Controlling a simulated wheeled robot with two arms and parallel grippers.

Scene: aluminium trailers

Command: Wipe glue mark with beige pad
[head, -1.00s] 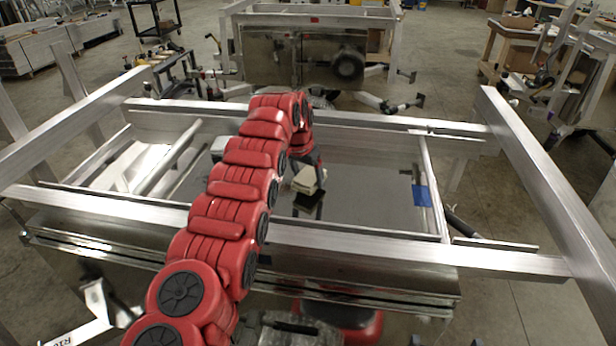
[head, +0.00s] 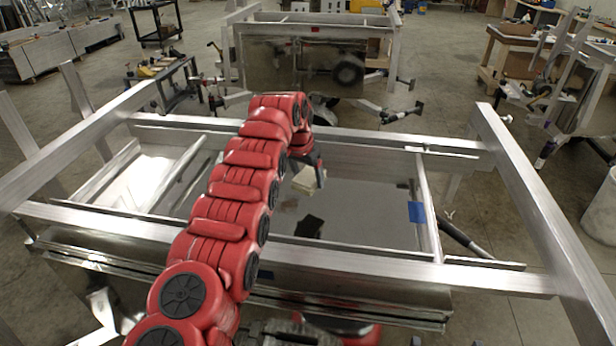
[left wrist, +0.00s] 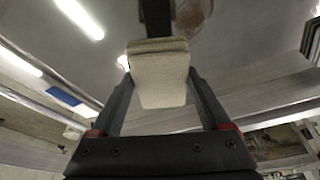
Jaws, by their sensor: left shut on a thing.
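The beige pad (head: 306,181) is a small pale block above the shiny sheet-metal floor (head: 365,205) of the near trailer. My left gripper (head: 314,172) is shut on it, its dark fingers partly hidden by my red arm. In the left wrist view, the pad (left wrist: 160,80) sits between both fingers, with the metal behind it. A faint brownish round mark (left wrist: 193,14), perhaps the glue mark, shows on the metal at the top edge of that view. I cannot make out this mark in the head view. My right gripper is not in view.
Aluminium rails surround the recessed panel, including the front rail (head: 350,262) and right beam (head: 530,205). Blue tape (head: 416,212) lies at the panel's right side. A dark patch (head: 308,227) below the pad looks like a reflection. Another trailer (head: 300,60) stands behind.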

